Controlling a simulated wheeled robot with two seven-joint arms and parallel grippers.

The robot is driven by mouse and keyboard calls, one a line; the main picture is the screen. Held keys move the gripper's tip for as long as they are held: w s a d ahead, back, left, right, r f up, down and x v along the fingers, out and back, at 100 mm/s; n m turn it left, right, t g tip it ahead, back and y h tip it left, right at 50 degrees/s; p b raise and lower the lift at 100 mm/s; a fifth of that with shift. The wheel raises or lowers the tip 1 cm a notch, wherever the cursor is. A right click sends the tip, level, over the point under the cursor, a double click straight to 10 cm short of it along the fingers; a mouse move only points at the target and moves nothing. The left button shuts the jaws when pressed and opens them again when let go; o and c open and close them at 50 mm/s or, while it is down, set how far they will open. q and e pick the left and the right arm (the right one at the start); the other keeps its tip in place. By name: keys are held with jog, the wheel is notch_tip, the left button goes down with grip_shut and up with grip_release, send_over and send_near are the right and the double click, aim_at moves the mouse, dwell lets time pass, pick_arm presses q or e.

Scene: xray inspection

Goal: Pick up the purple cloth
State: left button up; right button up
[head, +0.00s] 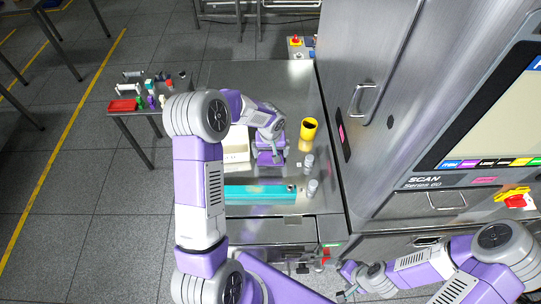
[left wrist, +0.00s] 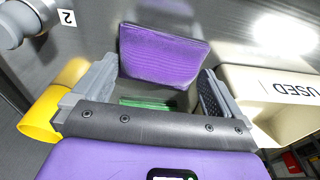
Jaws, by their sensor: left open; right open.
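The purple cloth (left wrist: 163,56) shows in the left wrist view as a flat, roughly square piece with a ribbed surface, just beyond and between the fingers of my left gripper (left wrist: 150,88). The fingers are apart, and I cannot tell whether they touch the cloth. Something green (left wrist: 150,103) shows below the cloth, close to the gripper. In the head view my left gripper (head: 269,160) is low over the steel table and hides most of the cloth's place. My right gripper (head: 345,284) is open and empty at the bottom, in front of the machine.
A cream bin (left wrist: 275,88) marked USED is right of the cloth in the wrist view. A yellow cup (head: 309,127) and clear bottles (head: 312,188) stand right of my left gripper. A teal box (head: 262,193) lies nearer. The large steel machine (head: 365,55) bounds the table's right.

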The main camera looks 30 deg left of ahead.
aim_at(271, 153)
pick_arm(q)
jog(key=shift+w, duration=0.1)
jog(key=c, duration=0.9)
jog(key=shift+r, duration=0.15)
notch_tip(271, 153, up, 10)
jog(key=shift+f, duration=0.1)
